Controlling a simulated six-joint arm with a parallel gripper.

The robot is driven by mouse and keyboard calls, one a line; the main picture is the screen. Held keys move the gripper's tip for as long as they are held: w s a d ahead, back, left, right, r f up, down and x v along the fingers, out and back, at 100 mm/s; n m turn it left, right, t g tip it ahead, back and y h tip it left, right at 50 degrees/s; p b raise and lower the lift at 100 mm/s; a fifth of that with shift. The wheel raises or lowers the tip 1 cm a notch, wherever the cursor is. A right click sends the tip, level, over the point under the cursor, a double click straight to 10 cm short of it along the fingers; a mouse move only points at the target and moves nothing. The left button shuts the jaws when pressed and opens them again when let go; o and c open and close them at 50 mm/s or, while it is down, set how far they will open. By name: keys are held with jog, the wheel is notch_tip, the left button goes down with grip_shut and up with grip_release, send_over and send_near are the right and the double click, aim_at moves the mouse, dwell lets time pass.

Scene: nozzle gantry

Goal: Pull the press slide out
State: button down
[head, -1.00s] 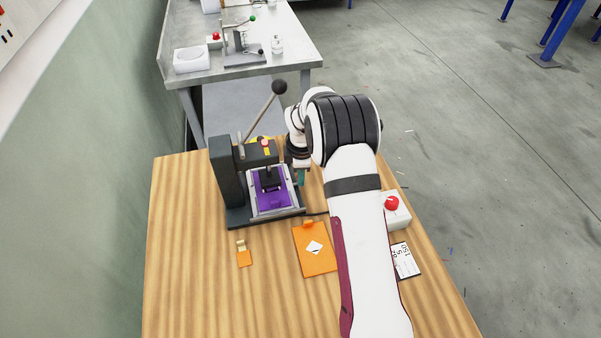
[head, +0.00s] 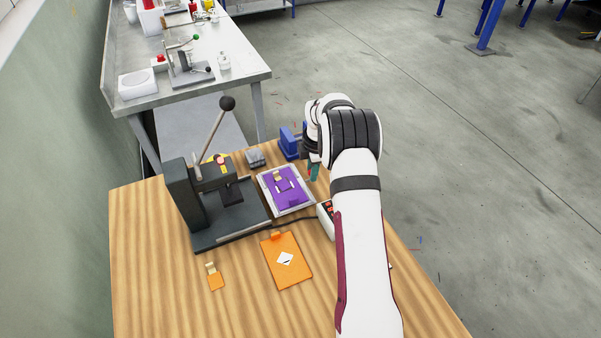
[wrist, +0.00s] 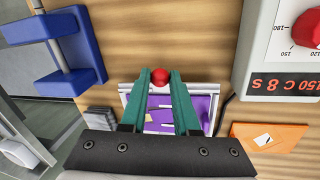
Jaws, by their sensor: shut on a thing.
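The press (head: 188,200) is dark grey, with a raised lever ending in a black ball. The press slide (head: 263,191), a silver-framed tray with a purple bed, lies to the right of the press head, out from under it. A small gold piece and pale marks show on the purple bed. In the wrist view the slide (wrist: 126,90) lies below my fingers, with a red knob (wrist: 160,76) at its near edge. My gripper (wrist: 160,80) has green fingers shut on the red knob. In the head view my gripper (head: 314,171) is beside the slide's right edge, partly hidden by my arm.
A white controller box (wrist: 290,50) with a red dial stands right of the slide. A blue holder (head: 290,142) and grey blocks (head: 255,158) are behind. A cable crosses near the press base.

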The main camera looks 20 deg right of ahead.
jog(key=shift+d, duration=0.3)
jog(key=c, duration=0.7)
grip_release()
jog(key=shift+o, duration=0.2)
jog(key=s+r, duration=0.3)
jog(key=r, duration=1.2)
jog(key=shift+a+r, duration=0.3)
jog(key=shift+a, duration=0.05)
